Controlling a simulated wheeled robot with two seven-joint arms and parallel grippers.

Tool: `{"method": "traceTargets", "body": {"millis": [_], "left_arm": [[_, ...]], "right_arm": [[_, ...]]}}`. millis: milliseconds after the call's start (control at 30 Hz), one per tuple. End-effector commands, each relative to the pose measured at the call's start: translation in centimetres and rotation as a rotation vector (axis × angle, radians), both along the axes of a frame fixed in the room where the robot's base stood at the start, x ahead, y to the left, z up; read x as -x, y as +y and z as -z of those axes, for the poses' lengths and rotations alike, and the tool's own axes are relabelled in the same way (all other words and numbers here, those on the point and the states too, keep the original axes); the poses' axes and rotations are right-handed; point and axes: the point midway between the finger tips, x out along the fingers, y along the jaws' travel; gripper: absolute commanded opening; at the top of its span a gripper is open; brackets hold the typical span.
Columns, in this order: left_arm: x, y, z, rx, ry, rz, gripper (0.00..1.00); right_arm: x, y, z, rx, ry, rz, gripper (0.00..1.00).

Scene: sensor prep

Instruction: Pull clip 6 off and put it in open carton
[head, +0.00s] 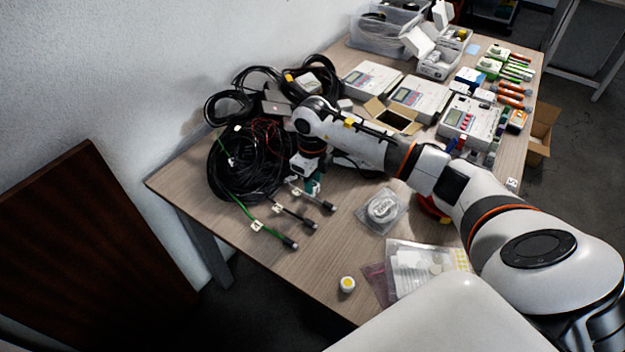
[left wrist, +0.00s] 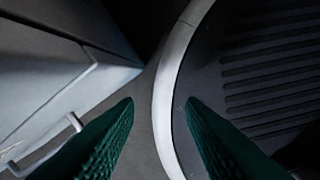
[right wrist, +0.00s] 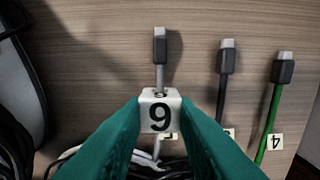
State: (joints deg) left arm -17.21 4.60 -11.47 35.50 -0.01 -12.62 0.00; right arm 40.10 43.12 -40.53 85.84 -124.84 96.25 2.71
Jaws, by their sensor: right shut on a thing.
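Clip 6 (right wrist: 159,111) is a white block marked with a black 6, upside down in the right wrist view. My right gripper (right wrist: 160,118) has its green fingers shut on its sides. The clip lies in line with a grey cable (right wrist: 160,72); I cannot tell whether it is still around it. In the head view this gripper (head: 312,186) is low over the table beside the cable ends, its clip mostly hidden. The open carton (head: 374,108), brown with flaps up, stands farther back on the table. My left gripper (left wrist: 158,105) is open and empty, away from the table.
A dark cable (right wrist: 226,72) and a green cable (right wrist: 280,88) lie right of clip 6, with white tags. Black cable coils (head: 232,172) lie at the left. White instruments (head: 420,98) surround the carton. A round clear case (head: 382,208) lies near the front.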

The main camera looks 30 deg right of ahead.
Motion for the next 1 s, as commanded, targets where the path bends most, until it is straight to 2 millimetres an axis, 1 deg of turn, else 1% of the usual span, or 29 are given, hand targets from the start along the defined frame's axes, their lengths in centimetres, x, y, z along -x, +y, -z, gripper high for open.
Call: {"method": "traceTargets", "body": {"millis": [800,1000], "left_arm": [[0.0,0.0,-1.2,0.000,-0.001,0.000,0.36],[-0.1,0.0,-1.3,0.000,-0.001,0.000,0.36]], "right_arm": [[0.0,0.0,-1.7,0.000,0.000,0.000,0.01],[0.0,0.0,-1.9,0.000,0.000,0.000,0.01]]}}
